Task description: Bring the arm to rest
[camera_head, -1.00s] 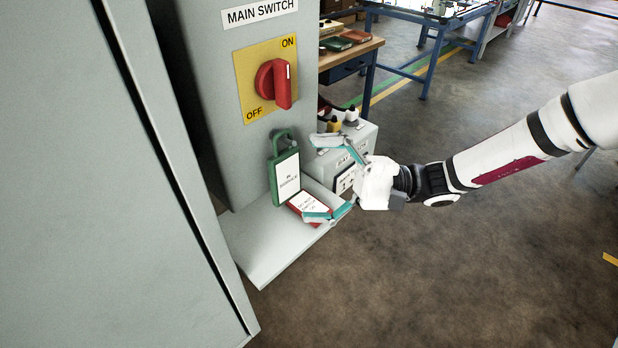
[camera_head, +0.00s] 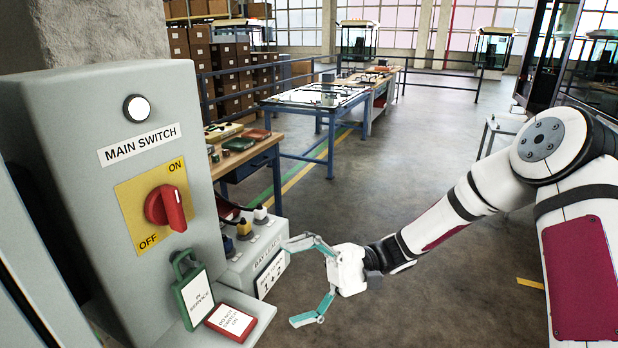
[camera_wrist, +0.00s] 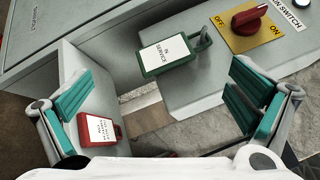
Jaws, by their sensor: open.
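My gripper (camera_head: 302,282) is open and empty, its two teal fingers spread wide. It hangs in free air to the right of the grey shelf (camera_head: 258,308) under the switch cabinet. My arm reaches to it from the right of the head view. In the wrist view, the open fingers (camera_wrist: 165,90) frame the shelf area with nothing between them. The red "do not switch on" tag (camera_head: 232,320) lies on the shelf, apart from the fingers; it also shows in the wrist view (camera_wrist: 99,130). The green "in service" tag (camera_head: 195,298) with its shackle is against the cabinet front.
The main switch cabinet (camera_head: 110,195) has a red knob (camera_head: 168,207) pointing between ON and OFF labels. A wooden bench (camera_head: 245,152) and a blue-framed table (camera_head: 318,97) stand farther back.

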